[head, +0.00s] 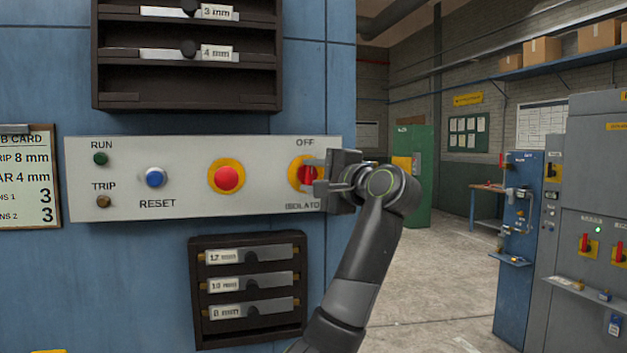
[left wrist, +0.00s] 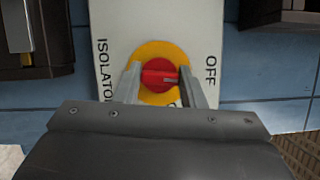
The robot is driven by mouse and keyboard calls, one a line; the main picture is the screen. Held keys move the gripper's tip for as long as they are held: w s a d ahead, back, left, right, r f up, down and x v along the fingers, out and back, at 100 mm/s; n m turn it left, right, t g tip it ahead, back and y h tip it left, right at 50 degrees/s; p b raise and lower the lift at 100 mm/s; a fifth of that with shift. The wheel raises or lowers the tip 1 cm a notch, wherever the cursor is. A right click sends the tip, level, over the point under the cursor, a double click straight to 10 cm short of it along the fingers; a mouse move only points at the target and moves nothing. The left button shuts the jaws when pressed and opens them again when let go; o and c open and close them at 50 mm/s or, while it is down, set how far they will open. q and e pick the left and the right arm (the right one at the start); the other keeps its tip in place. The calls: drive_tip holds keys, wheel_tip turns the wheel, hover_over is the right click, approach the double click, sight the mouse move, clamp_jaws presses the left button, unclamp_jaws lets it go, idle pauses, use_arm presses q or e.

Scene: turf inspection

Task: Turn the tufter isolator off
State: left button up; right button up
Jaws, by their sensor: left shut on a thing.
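The isolator is a red rotary handle (head: 308,175) on a round yellow plate at the right end of a pale control panel (head: 130,206). "OFF" is printed above it and "ISOLATOR" below. My left gripper (head: 314,175) reaches it from the right and is shut on the handle, hiding part of it. In the left wrist view, the red handle (left wrist: 158,73) sits between the two fingers of the gripper (left wrist: 160,82). Its raised bar lies across the gap, with one end toward the "OFF" lettering on the right. My right gripper is not in view.
A red push button (head: 227,177) and a blue reset button (head: 154,177) are left of the isolator. Dark racks of labelled gauges stand above (head: 188,75) and below (head: 252,318) the panel. Open floor and grey cabinets (head: 590,180) lie to the right.

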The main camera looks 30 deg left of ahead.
use_arm(q)
drive_tip(key=shift+n, duration=0.5)
drive_tip(key=shift+h, duration=0.3)
drive_tip(key=o, duration=1)
drive_tip(key=shift+d, duration=0.1)
drive_tip(key=shift+s+d+f, duration=0.1)
drive_tip(key=shift+s+d, duration=0.05)
drive_tip(key=shift+d, duration=0.15)
drive_tip(key=b+v, duration=0.4)
drive_tip(key=v, duration=1.2)
drive_tip(key=shift+d+b, duration=0.35)
